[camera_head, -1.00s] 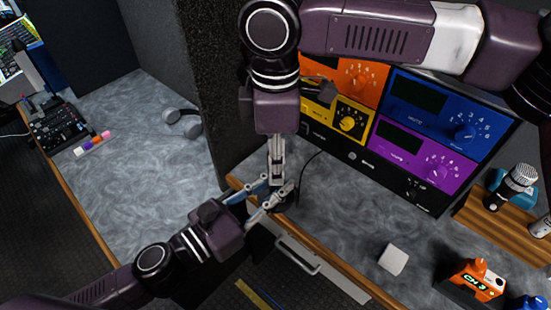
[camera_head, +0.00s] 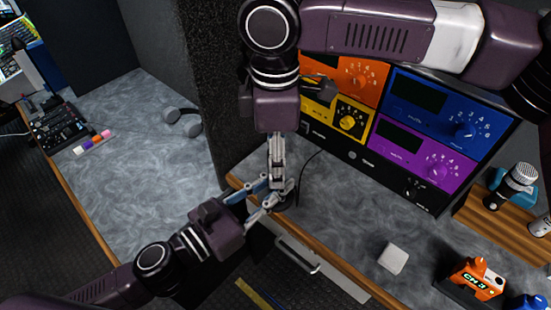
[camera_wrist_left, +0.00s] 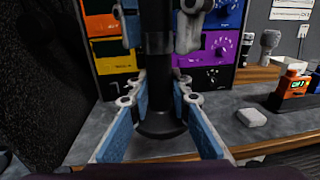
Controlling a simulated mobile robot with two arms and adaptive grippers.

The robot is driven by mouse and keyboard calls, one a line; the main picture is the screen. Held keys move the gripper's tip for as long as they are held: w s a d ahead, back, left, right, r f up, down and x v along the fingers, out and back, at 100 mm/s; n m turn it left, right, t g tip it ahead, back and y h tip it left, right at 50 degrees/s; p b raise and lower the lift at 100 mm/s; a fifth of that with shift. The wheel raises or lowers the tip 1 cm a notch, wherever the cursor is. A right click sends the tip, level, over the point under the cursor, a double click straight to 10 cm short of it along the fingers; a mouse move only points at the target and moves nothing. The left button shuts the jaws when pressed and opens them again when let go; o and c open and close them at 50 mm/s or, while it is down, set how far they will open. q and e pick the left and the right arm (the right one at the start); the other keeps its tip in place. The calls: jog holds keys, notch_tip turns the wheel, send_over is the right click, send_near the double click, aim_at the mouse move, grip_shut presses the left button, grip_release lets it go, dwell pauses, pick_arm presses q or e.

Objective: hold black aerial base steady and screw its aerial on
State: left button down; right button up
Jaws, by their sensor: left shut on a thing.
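The black aerial base (camera_wrist_left: 160,122) stands upright on the grey worktop near its front edge, a round foot with a thick post. In the head view only a little of its dark foot (camera_head: 287,202) shows behind the fingers. My left gripper (camera_head: 270,197) is shut on the post from the front left, its blue-padded fingers (camera_wrist_left: 160,92) on both sides. The black aerial (camera_wrist_left: 157,42) is upright above the post. My right gripper (camera_head: 277,178) points straight down, its fingers (camera_wrist_left: 160,28) closed around the aerial. The joint between aerial and base is hard to make out.
A rack of orange, yellow, blue and purple panels (camera_head: 400,150) stands behind. A white block (camera_head: 393,258), an orange CH 3 unit (camera_head: 476,280) and a microphone (camera_head: 515,183) are to the right. A dark partition (camera_head: 212,90) rises at left. Worktop between is clear.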

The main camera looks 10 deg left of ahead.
pick_arm(q)
jog(key=shift+r, duration=0.1)
pick_arm(e)
notch_tip(320, 180, up, 12)
dwell(0.8)
